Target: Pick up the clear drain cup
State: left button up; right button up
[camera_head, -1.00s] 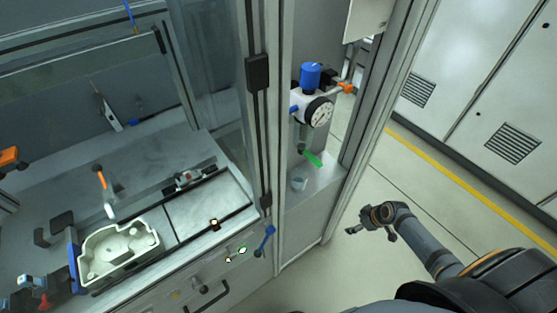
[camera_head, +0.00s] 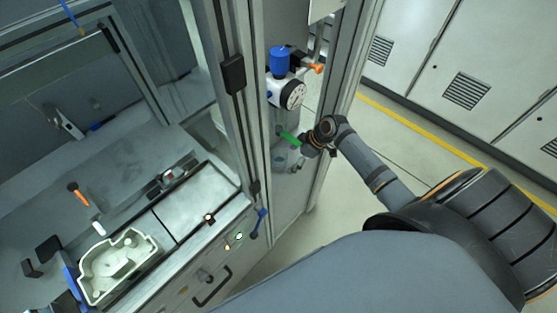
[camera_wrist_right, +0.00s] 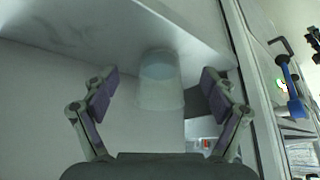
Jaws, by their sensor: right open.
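The clear drain cup (camera_head: 279,160) stands on a pale ledge below the gauge unit. It is see-through and hard to make out in the head view. In the right wrist view the cup (camera_wrist_right: 160,85) shows centrally, ahead of and between the two fingers. My right gripper (camera_head: 298,162) is beside the cup on its right in the head view. Its fingers (camera_wrist_right: 160,88) are spread wide with nothing held; whether the cup is inside their reach is unclear. My left gripper is not in view.
The gauge unit with blue cap (camera_head: 279,60) and white dial (camera_head: 293,95) hangs above, with a green lever (camera_head: 290,139) just over the cup. A frame post (camera_head: 340,95) stands close by. A white tray (camera_head: 118,265) sits on the bench at left.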

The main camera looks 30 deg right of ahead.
aim_at(279, 158)
jog(key=shift+w+a, duration=0.1)
jog(key=shift+a, duration=0.05)
jog(key=w+a, duration=0.1)
jog(key=a+p, duration=0.1)
jog(key=w+a, duration=0.1)
jog(key=shift+w+a+f+p, duration=0.25)
jog(key=shift+w+a+p, duration=0.1)
jog(key=shift+a+p, duration=0.05)
jog(key=shift+f, duration=0.25)
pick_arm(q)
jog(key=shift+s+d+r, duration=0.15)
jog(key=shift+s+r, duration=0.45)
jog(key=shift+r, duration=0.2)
pick_arm(e)
jog(key=shift+d, duration=0.1)
jog(key=shift+c, duration=1.4)
jog(key=c, duration=1)
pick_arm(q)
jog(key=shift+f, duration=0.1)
